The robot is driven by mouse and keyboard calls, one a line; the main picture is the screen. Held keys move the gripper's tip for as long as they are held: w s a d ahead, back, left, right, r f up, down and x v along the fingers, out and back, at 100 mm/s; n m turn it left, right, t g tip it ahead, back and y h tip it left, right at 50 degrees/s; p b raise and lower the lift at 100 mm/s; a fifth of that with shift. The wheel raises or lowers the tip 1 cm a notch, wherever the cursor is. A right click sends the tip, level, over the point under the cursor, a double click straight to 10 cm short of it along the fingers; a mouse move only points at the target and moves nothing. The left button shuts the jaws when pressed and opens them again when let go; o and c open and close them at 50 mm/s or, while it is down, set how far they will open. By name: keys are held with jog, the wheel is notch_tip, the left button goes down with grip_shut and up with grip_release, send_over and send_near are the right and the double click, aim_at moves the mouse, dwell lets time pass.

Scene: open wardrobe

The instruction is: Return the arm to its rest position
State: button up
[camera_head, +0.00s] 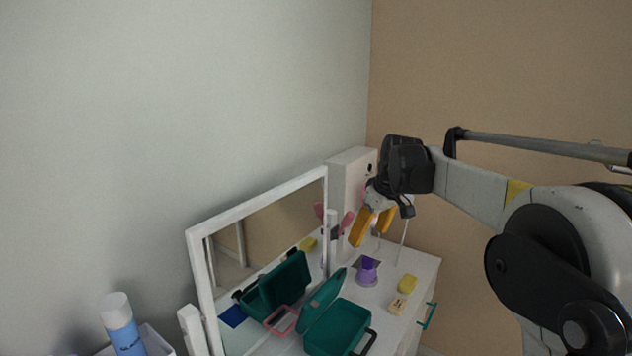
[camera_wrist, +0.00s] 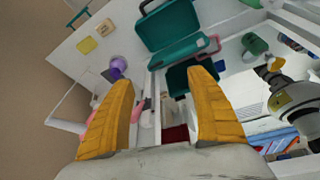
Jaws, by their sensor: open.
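My arm reaches in from the right in the head view. My gripper (camera_head: 374,226) hangs over the far end of the white dresser top (camera_head: 425,265), beside the mirror. Its two yellow-orange fingers are apart, and they also frame the bottom of the wrist view (camera_wrist: 162,115). Nothing shows between the fingertips as held. The dresser surface lies beyond them.
An open green case (camera_head: 338,328) stands in front of the framed mirror (camera_head: 257,215). A purple object (camera_head: 367,271), a yellow block (camera_head: 407,284) and a small beige block (camera_head: 397,305) sit nearby. A blue-and-white bottle (camera_head: 122,325) stands lower left. A grey rail (camera_head: 540,144) runs behind my arm.

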jog(key=s+d+r+m+t+b, duration=0.1)
jog(key=s+d+r+m, duration=0.15)
jog(key=s, duration=1.05)
jog(key=s+f+m+t+b, duration=0.1)
jog(key=s+f, duration=0.3)
jog(key=s, duration=0.4)
jog(key=s+d+f+m+h+b, duration=0.1)
jog(key=s+f+m, duration=0.1)
jog(key=s, duration=0.6)
jog(key=s+d+f+m+t+b, duration=0.1)
jog(key=s+f, duration=0.4)
jog(key=s, duration=0.3)
jog(key=shift+s+f+t+h, duration=0.2)
jog(key=shift+f+t+h, duration=0.1)
jog(key=shift+f+h, duration=0.1)
